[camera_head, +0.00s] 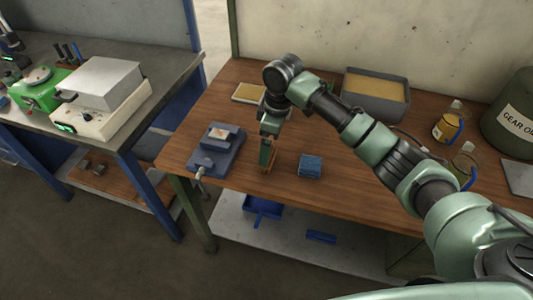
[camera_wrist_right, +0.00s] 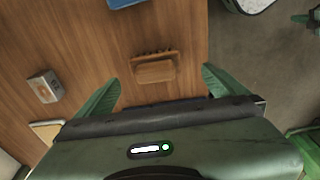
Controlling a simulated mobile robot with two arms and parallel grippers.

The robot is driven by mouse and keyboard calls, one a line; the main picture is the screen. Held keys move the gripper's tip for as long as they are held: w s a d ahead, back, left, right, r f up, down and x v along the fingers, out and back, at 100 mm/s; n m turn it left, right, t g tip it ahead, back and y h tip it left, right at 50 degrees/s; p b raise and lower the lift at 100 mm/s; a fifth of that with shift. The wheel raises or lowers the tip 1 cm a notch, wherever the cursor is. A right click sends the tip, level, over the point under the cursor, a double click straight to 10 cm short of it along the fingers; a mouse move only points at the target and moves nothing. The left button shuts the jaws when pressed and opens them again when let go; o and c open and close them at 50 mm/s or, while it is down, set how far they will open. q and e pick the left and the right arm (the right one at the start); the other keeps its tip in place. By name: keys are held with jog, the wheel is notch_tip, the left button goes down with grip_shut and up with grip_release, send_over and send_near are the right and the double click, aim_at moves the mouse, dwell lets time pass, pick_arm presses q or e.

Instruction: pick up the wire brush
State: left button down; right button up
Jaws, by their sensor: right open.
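The wire brush (camera_wrist_right: 155,71) lies on the wooden bench top, a brown wooden block with a row of dark bristles along one edge in the right wrist view. My right gripper (camera_wrist_right: 160,78) is open, pointing down above the brush. Its two green fingers stand apart, one on each side of the brush, and no contact shows. In the head view the right gripper (camera_head: 267,158) hangs over the front part of the bench and mostly hides the brush.
A blue-grey vise (camera_head: 216,150) stands left of the gripper, and a blue cloth-like block (camera_head: 310,166) lies to its right. A grey tray (camera_head: 376,95) and bottles (camera_head: 448,124) stand behind and right. The bench's front edge is close.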

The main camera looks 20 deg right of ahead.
notch_tip(320, 180, down, 2)
jog(key=shift+w+p, duration=0.1)
jog(key=shift+p, duration=0.55)
jog(key=shift+w+a+f, duration=0.1)
jog(key=shift+w+f, duration=0.2)
jog(key=shift+f, duration=0.6)
jog(key=shift+w+f, duration=0.2)
jog(key=shift+f, duration=0.55)
jog(key=c, duration=1.5)
pick_arm(q)
jog(key=shift+s+r, duration=0.8)
jog(key=shift+r, duration=0.1)
pick_arm(e)
jog(key=shift+o, duration=0.2)
pick_arm(q)
jog(key=shift+w, duration=0.1)
pick_arm(e)
jog(key=shift+r, duration=0.1)
